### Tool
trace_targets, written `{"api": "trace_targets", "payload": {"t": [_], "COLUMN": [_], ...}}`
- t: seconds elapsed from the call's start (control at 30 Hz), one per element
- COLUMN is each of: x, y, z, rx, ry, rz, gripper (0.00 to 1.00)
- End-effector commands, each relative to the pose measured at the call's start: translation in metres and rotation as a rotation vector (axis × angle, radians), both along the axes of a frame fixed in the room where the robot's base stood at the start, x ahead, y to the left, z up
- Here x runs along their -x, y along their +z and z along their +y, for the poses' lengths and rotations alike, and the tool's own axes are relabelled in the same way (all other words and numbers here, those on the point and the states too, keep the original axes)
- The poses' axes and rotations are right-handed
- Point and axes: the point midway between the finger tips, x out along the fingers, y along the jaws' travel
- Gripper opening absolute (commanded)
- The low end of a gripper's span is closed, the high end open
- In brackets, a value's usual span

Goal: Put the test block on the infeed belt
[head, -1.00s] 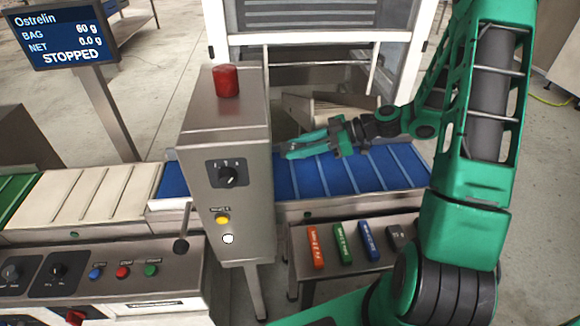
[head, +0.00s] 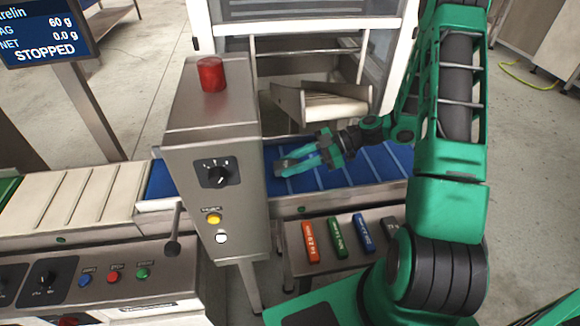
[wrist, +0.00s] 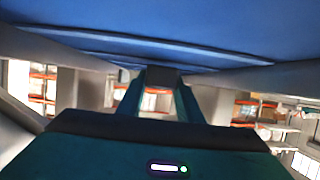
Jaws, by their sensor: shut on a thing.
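My gripper (head: 299,162) is shut on a small grey block, the likely test block, low over the blue ribbed belt (head: 372,166). In the wrist view the grey block (wrist: 162,77) shows between my two fingertips, close to the blue belt surface (wrist: 150,42). I cannot tell whether the block touches the belt. The fingers hide part of the block. The blue belt runs behind the steel control cabinet and shows again to its left, beside a cream belt (head: 75,192).
The steel cabinet (head: 205,130) with a red lamp (head: 211,75) stands just left of my gripper. A metal chute (head: 322,102) stands behind. The display reads STOPPED.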

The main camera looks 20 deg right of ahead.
Motion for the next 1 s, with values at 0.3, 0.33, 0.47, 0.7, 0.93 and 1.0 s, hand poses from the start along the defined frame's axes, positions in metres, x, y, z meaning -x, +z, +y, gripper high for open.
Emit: {"api": "trace_targets", "payload": {"t": [0.3, 0.33, 0.47, 0.7, 0.93, 1.0], "x": [0.000, 0.000, 0.000, 0.000, 0.001, 0.003], "y": [-0.011, -0.011, -0.012, -0.012, -0.007, -0.003], "z": [0.000, 0.000, 0.000, 0.000, -0.010, -0.020], "rx": [0.001, 0.001, 0.001, 0.000, 0.001, 0.002], "ry": [-0.001, -0.001, -0.001, -0.001, -0.001, -0.004], "rz": [-0.001, -0.001, 0.000, -0.001, -0.001, -0.003], "gripper": [0.10, 0.10, 0.49, 0.51, 0.51, 0.51]}}
